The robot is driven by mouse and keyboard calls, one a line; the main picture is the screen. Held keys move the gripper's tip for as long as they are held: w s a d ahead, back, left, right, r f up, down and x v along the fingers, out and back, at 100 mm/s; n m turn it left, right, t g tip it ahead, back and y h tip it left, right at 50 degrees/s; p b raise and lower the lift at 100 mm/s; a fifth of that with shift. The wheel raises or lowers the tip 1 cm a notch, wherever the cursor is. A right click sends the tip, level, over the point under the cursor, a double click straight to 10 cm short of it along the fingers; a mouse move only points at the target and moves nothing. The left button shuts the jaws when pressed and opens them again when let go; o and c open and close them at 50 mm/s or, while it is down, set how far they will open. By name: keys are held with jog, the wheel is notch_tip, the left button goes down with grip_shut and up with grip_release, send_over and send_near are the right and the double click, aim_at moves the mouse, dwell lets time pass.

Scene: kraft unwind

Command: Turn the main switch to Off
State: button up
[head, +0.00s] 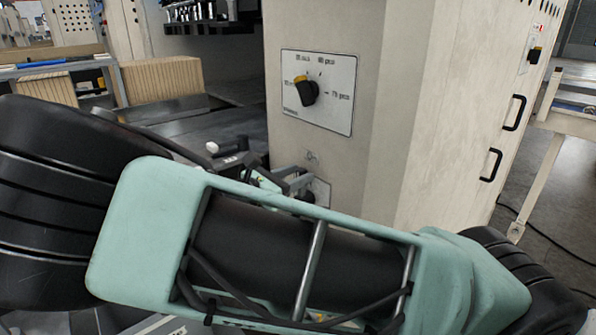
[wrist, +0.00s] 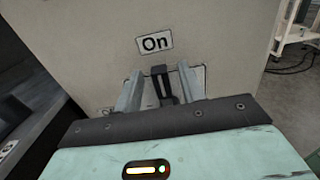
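The main switch shows in the wrist view as a black upright handle (wrist: 163,84) on a pale plate (wrist: 198,76) on the cream cabinet face. A label reading "On" (wrist: 155,42) sits just above, and the handle points up towards it. My gripper (wrist: 160,88) is open, with one grey finger on each side of the handle. Narrow gaps seem to show between handle and fingers; I cannot tell whether either touches. In the head view my gripper (head: 283,183) is at the low plate (head: 320,190), and my arm hides most of the switch. No "Off" label is visible.
Above the switch is a paper-weight dial (head: 307,92) with a black and yellow knob on a white plate (head: 338,112). Black door handles (head: 514,112) stick out on the cabinet's right side. A dark machine bed (head: 225,128) lies left of the cabinet.

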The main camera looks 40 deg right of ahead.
jog(key=shift+d, duration=0.8)
grip_shut()
jog(key=shift+w, duration=0.1)
